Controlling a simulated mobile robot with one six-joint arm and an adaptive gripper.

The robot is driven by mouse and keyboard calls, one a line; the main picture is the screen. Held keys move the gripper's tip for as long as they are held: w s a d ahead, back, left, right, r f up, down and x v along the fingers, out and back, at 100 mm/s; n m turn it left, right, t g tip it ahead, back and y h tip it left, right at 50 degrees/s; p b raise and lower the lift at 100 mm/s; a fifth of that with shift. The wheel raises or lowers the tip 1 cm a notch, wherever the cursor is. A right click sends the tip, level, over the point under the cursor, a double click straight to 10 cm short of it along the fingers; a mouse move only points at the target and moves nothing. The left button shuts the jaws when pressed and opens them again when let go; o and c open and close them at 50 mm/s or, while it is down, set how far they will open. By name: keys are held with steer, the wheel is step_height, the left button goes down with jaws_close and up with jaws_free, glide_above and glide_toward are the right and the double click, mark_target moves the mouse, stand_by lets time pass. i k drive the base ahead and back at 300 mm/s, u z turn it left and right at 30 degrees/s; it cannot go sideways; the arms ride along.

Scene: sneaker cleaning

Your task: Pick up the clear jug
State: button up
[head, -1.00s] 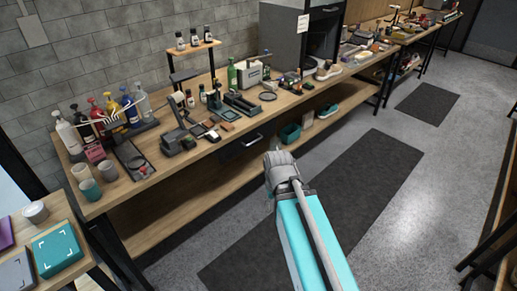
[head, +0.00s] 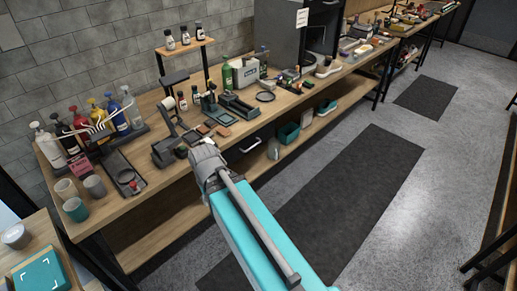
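A pale, see-through vessel that looks like the clear jug (head: 273,149) stands on the lower shelf under the long workbench, left of a teal bin. It is small in the head view, and its handle and contents cannot be made out. My teal arm reaches up from the bottom of the view to a grey joint in front of the bench edge, left of the jug. My gripper's fingers do not show; they are out of view or hidden behind the arm.
The wooden workbench (head: 145,196) carries pump bottles (head: 92,128), cups (head: 75,209), a black tray (head: 125,176) and several tools. A teal bin (head: 288,134) sits on the lower shelf (head: 165,232). Dark mats (head: 345,195) lie on open floor at right.

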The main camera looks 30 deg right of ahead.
mark_target(274, 143)
steer(key=z, duration=0.15)
steer(key=i, duration=0.95)
steer(key=z, duration=0.65)
